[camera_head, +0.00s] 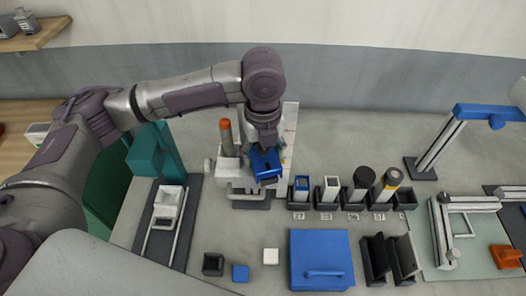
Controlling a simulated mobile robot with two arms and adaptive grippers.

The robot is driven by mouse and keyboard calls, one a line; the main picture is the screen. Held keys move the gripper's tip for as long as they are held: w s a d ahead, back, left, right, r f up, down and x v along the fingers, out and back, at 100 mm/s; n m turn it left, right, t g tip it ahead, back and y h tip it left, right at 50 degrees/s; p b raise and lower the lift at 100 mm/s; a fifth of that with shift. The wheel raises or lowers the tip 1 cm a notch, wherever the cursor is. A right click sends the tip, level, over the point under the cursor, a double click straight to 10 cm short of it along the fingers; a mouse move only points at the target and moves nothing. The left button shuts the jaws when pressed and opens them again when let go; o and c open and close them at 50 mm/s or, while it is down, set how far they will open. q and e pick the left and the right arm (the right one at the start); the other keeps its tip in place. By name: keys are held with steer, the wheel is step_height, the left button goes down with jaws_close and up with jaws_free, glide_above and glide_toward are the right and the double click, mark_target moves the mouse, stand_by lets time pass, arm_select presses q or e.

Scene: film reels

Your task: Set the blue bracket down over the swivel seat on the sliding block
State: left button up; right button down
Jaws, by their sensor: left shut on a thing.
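My left gripper (265,145) reaches in from the upper left and points down. It is shut on the blue bracket (266,164) and holds it at a white fixture (230,168) with an orange-topped handle. From this angle I cannot tell whether the bracket touches the fixture or hangs just above it. The gripper and bracket hide part of the fixture, and I cannot make out the swivel seat. A white block (168,200) sits on a dark-based rail to the left; I cannot tell whether it is the sliding block. My right gripper is not in view.
A row of dark holders (328,200) with upright items stands right of the fixture. A blue lidded box (321,260) and small blocks (240,273) lie in front. A teal stand (157,155) is at left. A blue-topped post (490,113) and metal frame (446,230) stand right.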

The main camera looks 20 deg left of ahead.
arm_select(q)
steer(key=shift+s+f, duration=0.2)
steer(key=shift+f, duration=0.35)
steer(key=o, duration=1.5)
steer(key=shift+w, duration=0.15)
steer(key=shift+c, duration=0.2)
steer(key=shift+r, duration=0.1)
